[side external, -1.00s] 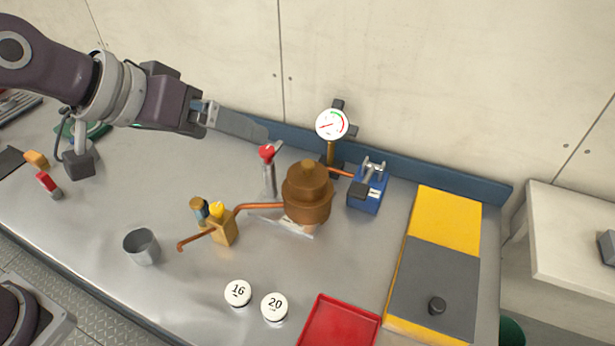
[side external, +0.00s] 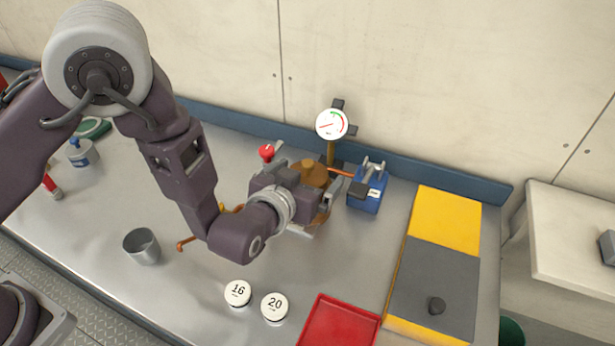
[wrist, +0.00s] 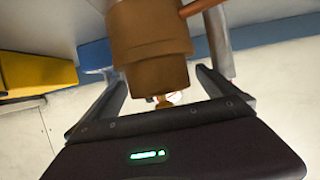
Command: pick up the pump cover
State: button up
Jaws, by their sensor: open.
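A brown, stepped, pot-like pump body (wrist: 150,25) stands at the back middle of the bench, with copper pipes at its sides. Its narrower round top, which looks like the pump cover (side external: 314,172), has a small knob. In the wrist view the cover (wrist: 155,77) lies between the two fingers of my gripper (wrist: 161,80). The fingers are open on either side of it, with gaps showing. In the side view my gripper (side external: 290,185) reaches the pump from the front left and hides much of its body.
A dial gauge (side external: 332,124) and a blue device (side external: 368,188) stand close behind and right of the pump. A red-topped lever (side external: 267,152) is just left. A grey cup (side external: 142,246), discs marked 16 (side external: 237,293) and 20 (side external: 274,307), and a red tray (side external: 338,325) lie in front.

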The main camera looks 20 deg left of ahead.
jog(key=c, duration=1.7)
